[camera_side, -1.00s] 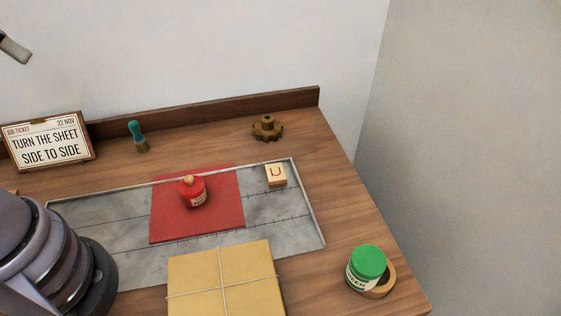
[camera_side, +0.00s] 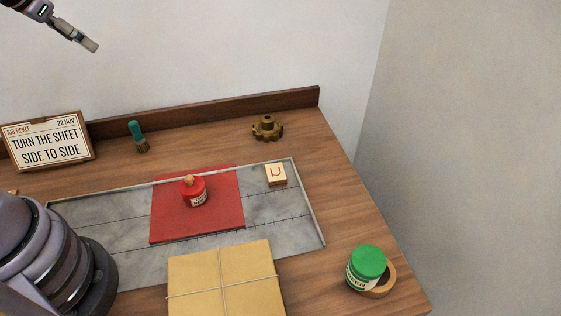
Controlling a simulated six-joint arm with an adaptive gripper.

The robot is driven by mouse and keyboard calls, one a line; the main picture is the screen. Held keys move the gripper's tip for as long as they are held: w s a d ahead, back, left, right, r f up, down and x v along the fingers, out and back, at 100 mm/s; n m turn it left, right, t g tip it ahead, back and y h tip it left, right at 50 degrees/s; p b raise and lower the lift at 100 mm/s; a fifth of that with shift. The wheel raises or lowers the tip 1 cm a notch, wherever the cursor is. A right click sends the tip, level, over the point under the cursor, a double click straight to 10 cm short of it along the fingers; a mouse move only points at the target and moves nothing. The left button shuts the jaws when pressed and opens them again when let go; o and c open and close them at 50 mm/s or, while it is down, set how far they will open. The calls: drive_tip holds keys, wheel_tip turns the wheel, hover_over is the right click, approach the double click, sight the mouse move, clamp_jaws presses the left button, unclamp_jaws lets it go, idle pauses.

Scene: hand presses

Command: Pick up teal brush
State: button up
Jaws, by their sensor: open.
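The teal brush (camera_side: 137,136) stands upright near the back of the wooden table, with its teal handle up and brown bristles down. It is right of the job ticket sign and in front of the back ledge. My gripper (camera_side: 90,45) is at the upper left of the picture, high above the table and apart from the brush, up and to its left. It is open and empty. Only one finger shows clearly.
A framed ticket sign (camera_side: 47,141) stands left of the brush.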

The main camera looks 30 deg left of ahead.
drive_tip(key=w+a+f, duration=0.5)
drive_tip(key=f, duration=0.1)
drive_tip(key=m+t+h, duration=0.1)
drive_tip(key=t, duration=0.2)
hover_over(137, 133)
drive_tip(key=s, duration=0.1)
wheel_tip(137, 133, down, 18)
drive_tip(key=s+f+t, duration=0.1)
drive_tip(key=f, duration=0.1)
drive_tip(key=s+f+n+t, duration=0.1)
drive_tip(key=s+f, duration=0.1)
drive_tip(key=s+f+n+t, duration=0.1)
drive_tip(key=f, duration=0.1)
drive_tip(key=shift+s, duration=0.3)
drive_tip(key=shift+s+f+n+y, duration=0.3)
drive_tip(key=shift+f+n+y, duration=0.1)
drive_tip(key=shift+n, duration=0.1)
drive_tip(key=x, duration=0.7)
drive_tip(key=shift+w+a+r, duration=0.1)
drive_tip(key=shift+w+r, duration=0.1)
drive_tip(key=shift+t, duration=0.3)
clamp_jaws()
